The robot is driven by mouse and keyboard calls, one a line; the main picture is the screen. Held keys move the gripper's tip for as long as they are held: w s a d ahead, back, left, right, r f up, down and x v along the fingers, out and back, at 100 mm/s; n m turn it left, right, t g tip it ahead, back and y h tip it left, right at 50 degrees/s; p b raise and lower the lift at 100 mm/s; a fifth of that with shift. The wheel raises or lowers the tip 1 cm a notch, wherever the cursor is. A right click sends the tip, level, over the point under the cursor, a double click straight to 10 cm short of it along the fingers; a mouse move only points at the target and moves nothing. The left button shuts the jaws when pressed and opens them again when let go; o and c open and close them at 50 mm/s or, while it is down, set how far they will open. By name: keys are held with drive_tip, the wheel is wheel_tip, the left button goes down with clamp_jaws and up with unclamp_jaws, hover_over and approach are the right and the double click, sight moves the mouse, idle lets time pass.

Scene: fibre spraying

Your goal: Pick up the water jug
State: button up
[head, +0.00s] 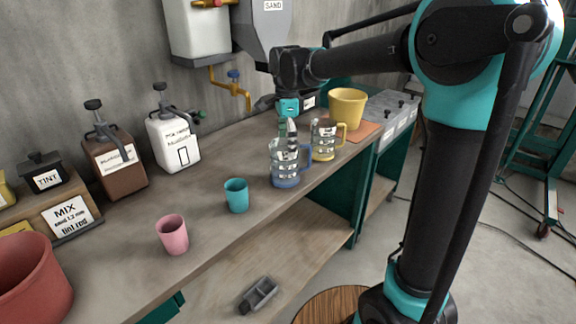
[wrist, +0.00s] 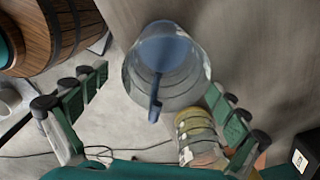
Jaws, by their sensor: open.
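The water jug (head: 285,166) is clear with a blue base and blue handle. It stands upright on the bench near its front edge. In the wrist view the jug (wrist: 165,62) is at top centre, its handle pointing down towards my gripper (wrist: 158,88). My gripper is open, with one green finger to each side of the jug and no visible contact. In the head view my gripper (head: 288,127) is just behind and above the jug, partly hidden by it. A similar jug with a yellow base and handle (head: 324,141) stands right behind it, near my right finger in the wrist view (wrist: 198,132).
A teal cup (head: 236,195) and a pink cup (head: 172,234) stand on the bench to the left. A yellow bucket (head: 347,107) sits on an orange mat behind. Dispenser bottles (head: 172,141) line the wall. The bench between cups and bottles is clear.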

drive_tip(key=shift+w+d+f, duration=0.1)
drive_tip(key=shift+w+f, duration=0.05)
drive_tip(key=shift+f, duration=1.35)
drive_tip(key=shift+w+d+f, duration=0.1)
drive_tip(key=shift+w+f, duration=0.05)
drive_tip(key=shift+f, duration=1.3)
drive_tip(key=c, duration=1.3)
drive_tip(key=shift+r, duration=0.15)
